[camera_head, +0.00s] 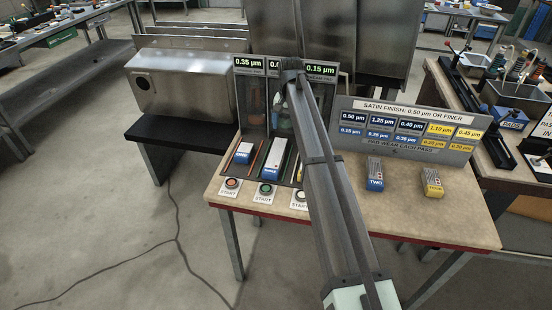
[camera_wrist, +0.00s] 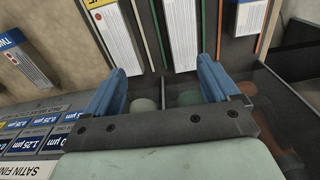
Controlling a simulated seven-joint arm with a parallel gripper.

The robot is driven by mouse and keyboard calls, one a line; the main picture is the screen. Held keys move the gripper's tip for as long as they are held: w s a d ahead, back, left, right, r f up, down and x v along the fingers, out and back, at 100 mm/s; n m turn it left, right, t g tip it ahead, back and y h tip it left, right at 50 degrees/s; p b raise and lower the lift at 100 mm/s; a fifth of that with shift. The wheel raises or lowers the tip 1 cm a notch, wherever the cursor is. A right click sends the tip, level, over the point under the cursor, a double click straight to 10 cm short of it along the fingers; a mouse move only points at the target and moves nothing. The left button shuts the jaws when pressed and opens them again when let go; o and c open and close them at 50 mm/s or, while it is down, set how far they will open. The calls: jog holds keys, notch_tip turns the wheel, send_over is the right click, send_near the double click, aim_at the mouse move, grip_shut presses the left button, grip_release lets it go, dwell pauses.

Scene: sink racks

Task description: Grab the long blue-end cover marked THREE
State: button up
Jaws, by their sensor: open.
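A long white cover with a blue end (camera_head: 273,158) lies in the middle slot of the rack; its marking is too small to read. In the wrist view the middle white cover (camera_wrist: 180,32) extends past the top edge, so its end is cut off. A shorter blue-end cover (camera_head: 243,153) lies in the left slot and shows at the right of the wrist view (camera_wrist: 247,18). A yellow-end cover (camera_head: 299,172) is partly hidden by my arm; it also shows in the wrist view (camera_wrist: 118,38). My gripper (camera_wrist: 163,78) is open and empty, its blue fingers apart, near the middle cover.
A blue block marked TWO (camera_head: 375,174) and a yellow block (camera_head: 432,182) stand on the table's right. Behind them is a sign board (camera_head: 400,130). Three START buttons (camera_head: 265,190) line the front. A metal box (camera_head: 185,85) stands left of the rack.

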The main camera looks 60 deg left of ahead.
jog(key=s+a, duration=0.2)
jog(key=s, duration=0.2)
send_over(276, 155)
jog(key=f, duration=0.8)
jog(key=shift+s+d, duration=0.1)
jog(key=shift+d, duration=0.1)
jog(key=shift+a+f, duration=0.15)
jog(key=shift+f, duration=1.2)
jog(key=shift+a+f, duration=0.15)
jog(key=shift+f, duration=1.2)
jog(key=shift+c, duration=0.2)
jog(key=c, duration=1.2)
jog(key=shift+c, duration=0.2)
